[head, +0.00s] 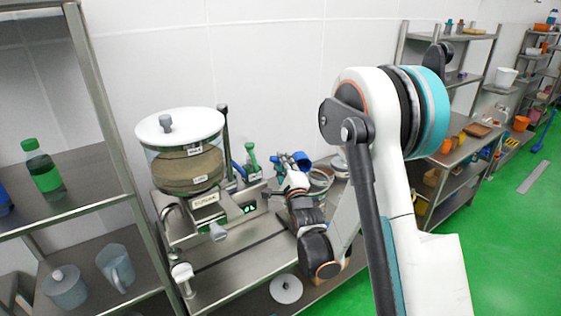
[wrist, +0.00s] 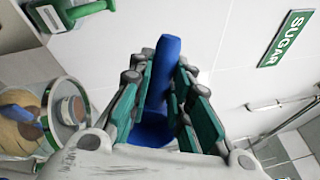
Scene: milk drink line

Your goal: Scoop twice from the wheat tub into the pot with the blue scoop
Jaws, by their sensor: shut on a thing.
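My gripper (wrist: 165,72) is shut on the blue scoop (wrist: 164,62), whose handle stands between the green finger pads in the wrist view. In the head view my gripper (head: 292,178) is above the steel bench, and the blue scoop (head: 302,161) shows at its tip. A round metal-rimmed vessel (head: 321,181), perhaps the pot, stands just behind and right of it. I cannot tell which is the wheat tub.
A clear hopper (head: 188,166) of brown material with a white lid stands left of my gripper. A SUGAR sign (wrist: 285,38) is on the wall. A shelf with a green bottle (head: 42,170) stands at far left.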

